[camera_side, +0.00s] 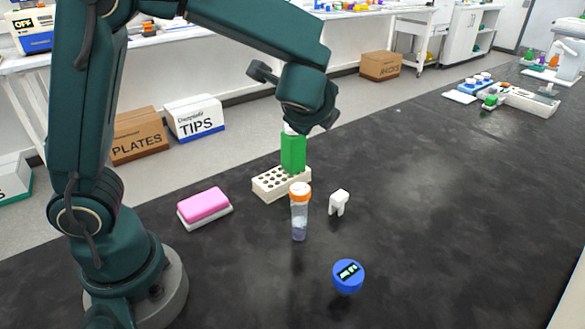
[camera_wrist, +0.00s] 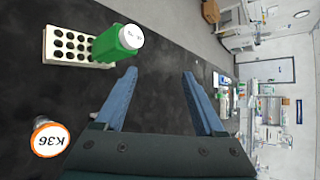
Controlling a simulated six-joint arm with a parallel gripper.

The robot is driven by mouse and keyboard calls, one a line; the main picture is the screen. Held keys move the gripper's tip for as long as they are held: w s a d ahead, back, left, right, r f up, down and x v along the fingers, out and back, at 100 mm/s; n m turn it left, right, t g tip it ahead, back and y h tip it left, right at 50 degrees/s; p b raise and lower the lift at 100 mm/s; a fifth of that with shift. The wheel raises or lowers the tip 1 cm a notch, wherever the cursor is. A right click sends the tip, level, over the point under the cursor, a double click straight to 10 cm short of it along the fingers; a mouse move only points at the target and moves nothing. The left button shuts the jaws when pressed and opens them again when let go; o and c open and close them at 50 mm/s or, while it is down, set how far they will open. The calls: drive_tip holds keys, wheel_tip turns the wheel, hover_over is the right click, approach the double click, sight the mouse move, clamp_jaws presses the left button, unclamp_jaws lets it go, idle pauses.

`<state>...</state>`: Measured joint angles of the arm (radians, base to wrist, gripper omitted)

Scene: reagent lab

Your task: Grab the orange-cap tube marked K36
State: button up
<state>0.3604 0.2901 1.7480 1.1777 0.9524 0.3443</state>
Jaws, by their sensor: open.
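The orange-cap tube (camera_side: 300,214) stands upright on the dark bench in the side view, with some liquid low inside it. In the wrist view its white cap top with an orange rim (camera_wrist: 49,139) reads K36 and lies at the lower left, outside my jaws. My gripper (camera_wrist: 160,75) is open, and nothing is between its two blue fingers. In the side view my wrist is above and behind the tube, over the green bottle, and the fingers are hard to make out there.
A green bottle (camera_side: 293,152) with a white cap stands by a white tube rack (camera_side: 268,185), close behind the tube.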

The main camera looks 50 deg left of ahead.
sight(301, 203)
drive_tip(key=s+d+r+m+g+y, duration=0.2)
drive_tip(key=s+d+r+m+y, duration=0.15)
drive_tip(key=s+d+m, duration=0.5)
drive_tip(key=shift+n+y, duration=0.25)
drive_tip(key=shift+y, duration=0.1)
drive_tip(key=f, duration=1.2)
drive_tip(key=shift+s+a+f, duration=0.3)
drive_tip(key=shift+s+f, duration=0.05)
drive_tip(key=shift+s, duration=0.05)
drive_tip(key=shift+f, duration=0.35)
drive_tip(key=shift+w+a+f, duration=0.1)
drive_tip(key=shift+a+f, duration=0.05)
drive_tip(key=shift+f, duration=0.1)
drive_tip(key=shift+x, duration=2.35)
clamp_jaws()
